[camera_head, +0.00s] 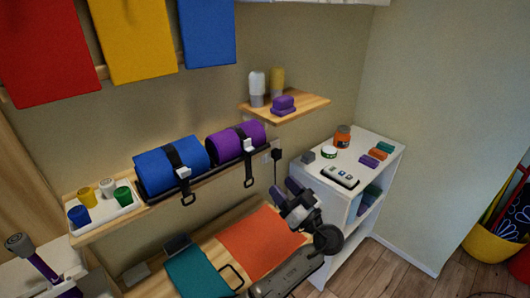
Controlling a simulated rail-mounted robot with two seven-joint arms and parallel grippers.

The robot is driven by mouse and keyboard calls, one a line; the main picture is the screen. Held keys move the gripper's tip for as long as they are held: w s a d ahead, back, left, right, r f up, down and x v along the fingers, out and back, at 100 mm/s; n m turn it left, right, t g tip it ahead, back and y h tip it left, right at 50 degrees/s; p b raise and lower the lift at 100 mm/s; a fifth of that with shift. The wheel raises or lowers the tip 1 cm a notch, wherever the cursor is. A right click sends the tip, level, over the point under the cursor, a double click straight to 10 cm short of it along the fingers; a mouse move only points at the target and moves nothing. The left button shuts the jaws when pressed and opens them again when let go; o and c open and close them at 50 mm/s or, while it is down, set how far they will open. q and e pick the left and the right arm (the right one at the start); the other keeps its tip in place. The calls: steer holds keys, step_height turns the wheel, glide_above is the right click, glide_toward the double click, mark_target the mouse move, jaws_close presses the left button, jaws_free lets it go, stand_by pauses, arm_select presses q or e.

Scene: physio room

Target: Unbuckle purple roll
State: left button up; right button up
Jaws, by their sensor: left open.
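The purple roll (225,147) lies on the wall shelf, at the right of a blue roll (153,173). A black strap (240,133) goes over the purple roll, with a pale buckle (248,145) on its front. The strap's end hangs below the shelf edge in a black loop. The buckle looks closed, but it is too small to be certain. My left gripper (292,187) is open, below and right of the purple roll and apart from it. Nothing shows between its fingers. My right gripper is not in view.
The blue roll has its own strap and buckle (183,173). A tray (127,212) of cups stands at the shelf's left end. A small shelf (312,103) with bottles hangs above right. A white cabinet (385,150) stands right of my gripper. Teal (200,270) and orange (262,243) pieces lie below.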

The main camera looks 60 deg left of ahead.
mark_target(251, 151)
arm_select(q)
steer(key=shift+n, duration=0.6)
steer(key=shift+p+x, duration=1.05)
steer(key=shift+x, duration=5.95)
steer(key=shift+f, duration=0.2)
steer(key=shift+c, duration=0.3)
steer(key=c, duration=0.9)
steer(key=shift+o, duration=0.2)
